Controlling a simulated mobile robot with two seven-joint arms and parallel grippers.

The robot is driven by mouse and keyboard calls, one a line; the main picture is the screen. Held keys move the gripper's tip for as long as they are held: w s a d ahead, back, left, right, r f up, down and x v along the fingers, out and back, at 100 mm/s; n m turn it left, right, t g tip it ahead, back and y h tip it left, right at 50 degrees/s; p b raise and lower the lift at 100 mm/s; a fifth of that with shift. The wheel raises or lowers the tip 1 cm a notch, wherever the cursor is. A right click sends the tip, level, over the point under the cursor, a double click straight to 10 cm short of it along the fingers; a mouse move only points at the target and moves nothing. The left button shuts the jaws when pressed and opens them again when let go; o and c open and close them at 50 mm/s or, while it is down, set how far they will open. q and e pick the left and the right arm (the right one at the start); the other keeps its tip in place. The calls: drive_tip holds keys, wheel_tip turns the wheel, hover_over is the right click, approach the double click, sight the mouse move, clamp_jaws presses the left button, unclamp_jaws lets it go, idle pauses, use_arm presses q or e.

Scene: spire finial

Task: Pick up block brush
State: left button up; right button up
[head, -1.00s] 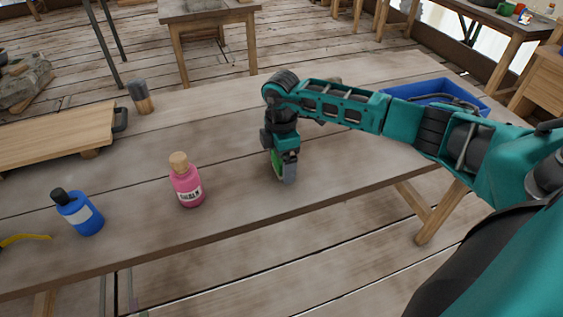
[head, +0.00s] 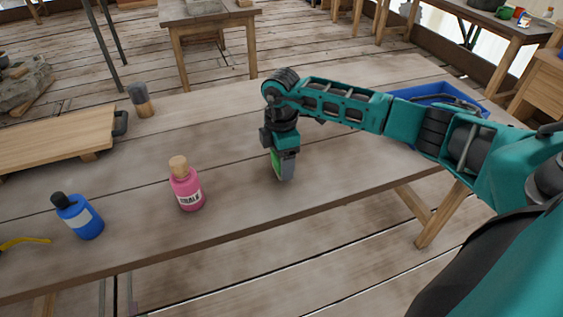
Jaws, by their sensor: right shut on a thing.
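My right gripper (head: 282,158) points down over the middle of the table, near its front edge. It is shut on a small green and grey thing, which I take for the block brush (head: 276,163). The fingers hide most of it, and its lower end is at or just above the tabletop; I cannot tell which. My left gripper is not in view.
On the wooden table (head: 235,205) stand a pink bottle (head: 187,187) with a cork, a blue bottle (head: 79,216) and a grey-and-brown cylinder (head: 141,99). A wooden board (head: 50,145) lies left; a blue tray (head: 440,92) sits behind my right arm.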

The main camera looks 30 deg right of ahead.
wheel_tip(320, 180, up, 19)
drive_tip(key=shift+p, duration=0.35)
drive_tip(key=shift+f, duration=0.1)
drive_tip(key=o, duration=0.5)
drive_tip(key=c, duration=0.4)
drive_tip(key=shift+d+f, duration=0.1)
